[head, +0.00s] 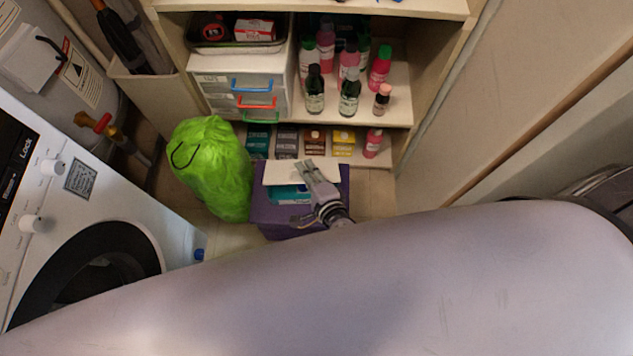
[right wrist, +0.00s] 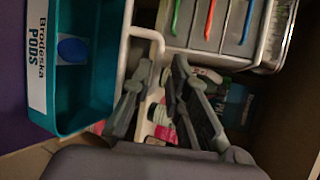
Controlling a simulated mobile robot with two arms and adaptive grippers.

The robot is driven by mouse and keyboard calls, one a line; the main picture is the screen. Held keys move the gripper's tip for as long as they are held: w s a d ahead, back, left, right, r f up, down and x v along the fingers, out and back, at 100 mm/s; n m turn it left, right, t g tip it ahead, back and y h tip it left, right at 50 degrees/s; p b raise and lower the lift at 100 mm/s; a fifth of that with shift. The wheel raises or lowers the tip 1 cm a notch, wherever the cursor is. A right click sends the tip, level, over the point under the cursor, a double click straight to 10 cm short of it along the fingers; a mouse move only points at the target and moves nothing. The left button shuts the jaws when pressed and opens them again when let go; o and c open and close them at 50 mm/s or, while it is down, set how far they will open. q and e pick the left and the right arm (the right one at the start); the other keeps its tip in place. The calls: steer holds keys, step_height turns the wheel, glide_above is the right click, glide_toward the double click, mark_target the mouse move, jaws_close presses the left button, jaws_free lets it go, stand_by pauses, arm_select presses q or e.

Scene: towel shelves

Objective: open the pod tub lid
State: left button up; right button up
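The teal pod tub (right wrist: 85,105), with a white "Brodeska PODS" label, fills the left of the right wrist view. Its inside looks exposed, with a blue spot showing. A white lid edge (right wrist: 125,45) with a bent tab borders it on the right and appears raised. In the head view the teal tub (head: 287,195) and white lid (head: 285,171) sit on a purple box. My right gripper (head: 309,168) is over the lid's right part in the head view. Its fingers (right wrist: 163,66) are apart with nothing between them, beside the tab; contact cannot be told. My left gripper is not visible.
The purple box (head: 262,218) stands before shelves with bottles and small cartons (head: 314,142). A green bag (head: 215,165) is to its left, and a white washing machine (head: 100,215) is farther left. My pale arm covers the lower head view.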

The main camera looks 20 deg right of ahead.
steer(key=v, duration=0.9)
steer(key=shift+s, duration=0.2)
steer(key=shift+r, duration=0.1)
